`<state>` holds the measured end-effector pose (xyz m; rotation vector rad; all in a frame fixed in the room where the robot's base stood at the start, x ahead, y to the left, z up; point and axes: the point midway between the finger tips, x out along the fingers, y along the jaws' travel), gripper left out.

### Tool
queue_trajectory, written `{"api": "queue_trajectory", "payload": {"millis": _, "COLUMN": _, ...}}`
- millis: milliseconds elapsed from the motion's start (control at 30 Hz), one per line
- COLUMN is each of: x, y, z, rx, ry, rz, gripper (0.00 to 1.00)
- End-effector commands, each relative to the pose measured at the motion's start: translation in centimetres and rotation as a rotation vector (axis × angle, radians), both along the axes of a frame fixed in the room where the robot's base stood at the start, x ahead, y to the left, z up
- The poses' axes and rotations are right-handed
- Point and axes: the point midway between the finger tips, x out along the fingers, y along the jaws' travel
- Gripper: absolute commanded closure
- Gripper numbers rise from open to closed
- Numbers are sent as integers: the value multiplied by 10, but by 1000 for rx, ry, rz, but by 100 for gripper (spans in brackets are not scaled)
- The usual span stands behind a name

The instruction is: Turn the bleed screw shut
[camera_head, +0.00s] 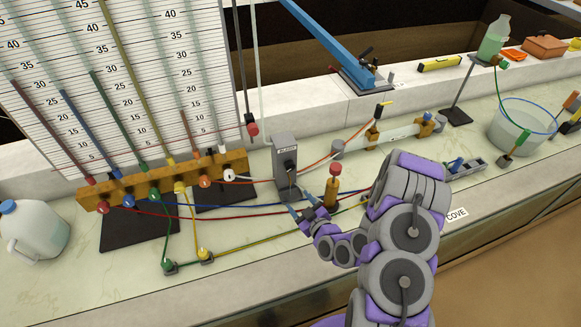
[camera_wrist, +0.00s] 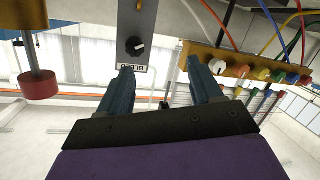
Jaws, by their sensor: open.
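The bleed screw is a black knob (camera_head: 289,165) on the front of an upright grey box (camera_head: 284,148), below a label that seems to read BLEED. In the wrist view, which looks upside down, the knob (camera_wrist: 134,46) carries a white mark set at a slant. My gripper (camera_head: 300,203) is in front of and below the knob in the head view. Its two blue fingers are spread apart and empty. In the wrist view the knob lies beyond the fingertips (camera_wrist: 160,68), nearer the left finger. The fingers do not appear to touch it.
A red-topped brass post (camera_head: 332,187) stands close right of the box; its red cap (camera_wrist: 38,86) shows in the wrist view. A yellow-brown manifold (camera_head: 120,188) with coloured tubes is to the left. Red, blue and yellow tubes cross the bench by my gripper.

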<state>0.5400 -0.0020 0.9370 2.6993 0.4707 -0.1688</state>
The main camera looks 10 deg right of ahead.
Motion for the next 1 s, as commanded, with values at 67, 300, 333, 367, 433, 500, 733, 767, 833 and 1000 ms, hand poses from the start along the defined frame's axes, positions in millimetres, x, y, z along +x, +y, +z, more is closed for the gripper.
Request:
{"api": "queue_trajectory", "payload": {"millis": 67, "x": -6, "y": -6, "z": -2, "rx": 35, "ry": -48, "rz": -50, "gripper": 35}}
{"api": "queue_trajectory", "payload": {"millis": 300, "x": -14, "y": -20, "z": 2, "rx": 82, "ry": -154, "rz": -155, "gripper": 35}}
{"api": "queue_trajectory", "payload": {"millis": 333, "x": -15, "y": -21, "z": 3, "rx": 84, "ry": -159, "rz": -161, "gripper": 35}}
{"api": "queue_trajectory", "payload": {"millis": 367, "x": -15, "y": -22, "z": 3, "rx": 85, "ry": -163, "rz": -165, "gripper": 35}}
{"api": "queue_trajectory", "payload": {"millis": 433, "x": -13, "y": -22, "z": 3, "rx": 86, "ry": -170, "rz": -170, "gripper": 35}}
{"api": "queue_trajectory", "payload": {"millis": 500, "x": -10, "y": -21, "z": 3, "rx": 86, "ry": -171, "rz": -167, "gripper": 35}}
{"api": "queue_trajectory", "payload": {"millis": 733, "x": 13, "y": -16, "z": 2, "rx": 85, "ry": -172, "rz": -163, "gripper": 35}}
{"api": "queue_trajectory", "payload": {"millis": 767, "x": 16, "y": -16, "z": 2, "rx": 85, "ry": -172, "rz": -164, "gripper": 35}}
{"api": "queue_trajectory", "payload": {"millis": 833, "x": 21, "y": -15, "z": 0, "rx": 85, "ry": -166, "rz": -160, "gripper": 35}}
{"api": "queue_trajectory", "payload": {"millis": 1000, "x": 33, "y": -13, "z": -1, "rx": 86, "ry": -164, "rz": -161, "gripper": 35}}
